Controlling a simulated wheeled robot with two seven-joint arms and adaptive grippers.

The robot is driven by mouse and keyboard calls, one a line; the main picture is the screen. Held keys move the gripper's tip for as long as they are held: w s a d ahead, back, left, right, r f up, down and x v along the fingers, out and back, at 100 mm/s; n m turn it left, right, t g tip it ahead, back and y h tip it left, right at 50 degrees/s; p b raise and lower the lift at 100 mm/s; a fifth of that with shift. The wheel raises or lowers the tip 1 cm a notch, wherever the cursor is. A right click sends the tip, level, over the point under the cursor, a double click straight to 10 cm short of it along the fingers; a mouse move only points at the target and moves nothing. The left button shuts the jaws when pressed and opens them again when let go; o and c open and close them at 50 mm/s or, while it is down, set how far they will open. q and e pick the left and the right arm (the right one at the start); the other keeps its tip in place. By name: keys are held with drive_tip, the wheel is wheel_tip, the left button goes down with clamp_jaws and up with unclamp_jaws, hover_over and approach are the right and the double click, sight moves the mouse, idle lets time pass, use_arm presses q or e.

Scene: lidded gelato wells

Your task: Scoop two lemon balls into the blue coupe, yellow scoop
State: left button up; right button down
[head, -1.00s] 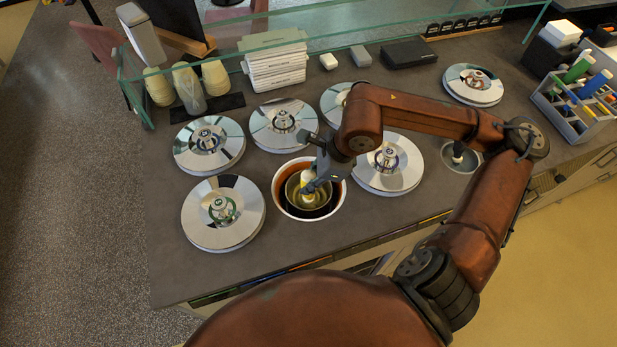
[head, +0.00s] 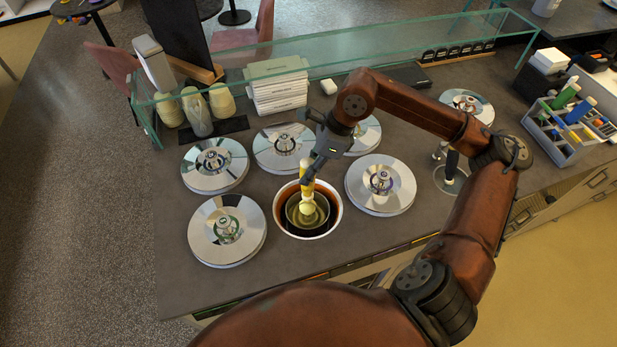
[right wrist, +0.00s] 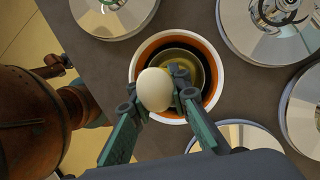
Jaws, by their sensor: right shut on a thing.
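My right gripper (head: 306,180) is shut on the yellow scoop (head: 304,167) over the open well (head: 338,222). The scoop stands nearly upright, with a pale yellow rounded mass at its lower end (head: 307,207). I cannot tell whether that mass touches the well's contents. The well has a white rim, an orange-brown inner band and a metal pan. In the right wrist view, the scoop's pale rounded end (right wrist: 155,90) sits between the fingers and hides part of the well (right wrist: 140,63). The blue coupe and my left gripper are not in view.
Shiny lidded wells surround the open one, including a front-left lid (head: 205,240) and a right lid (head: 372,204). A glass guard (head: 340,45) runs along the back. Stacked cups (head: 221,101) stand back left; a grey caddy (head: 545,135) stands at right.

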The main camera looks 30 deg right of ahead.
drive_tip(key=shift+g, duration=0.3)
drive_tip(key=shift+w+d+r+p, duration=0.2)
drive_tip(key=shift+r+p, duration=0.25)
drive_tip(key=shift+r, duration=0.25)
drive_tip(key=shift+w+d+r+p, duration=0.1)
drive_tip(key=shift+w+r+p, duration=0.1)
drive_tip(key=shift+r+p, duration=0.4)
drive_tip(key=shift+w+d+r+p, duration=0.1)
drive_tip(key=shift+w+r+p, duration=0.15)
drive_tip(key=shift+r, duration=0.6)
